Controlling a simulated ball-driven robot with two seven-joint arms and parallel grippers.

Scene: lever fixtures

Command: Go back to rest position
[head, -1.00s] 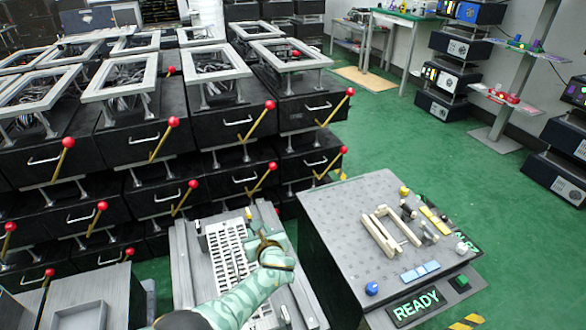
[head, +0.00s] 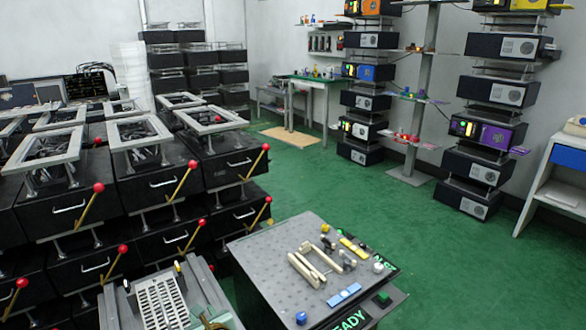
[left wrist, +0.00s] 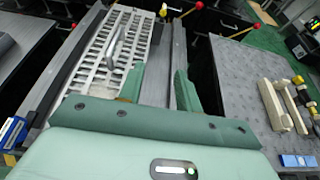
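My left gripper (left wrist: 160,88) is in the left wrist view. Its two green fingers stand apart with nothing held between them, so it is open. It is over the grey fixture with the white slotted rack (left wrist: 112,50), near that fixture's right side; I cannot tell the height. In the head view only a small part of this gripper (head: 212,321) shows at the bottom edge. The slotted rack also shows in the head view (head: 162,300). My right gripper is in neither view.
A grey perforated bench (head: 262,262) with beige bars (head: 305,268), knobs and a READY sign (head: 348,321) stands right of the rack. Stacked black boxes with red-knobbed levers (head: 181,180) fill the left. Green floor (head: 440,250) is open at the right.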

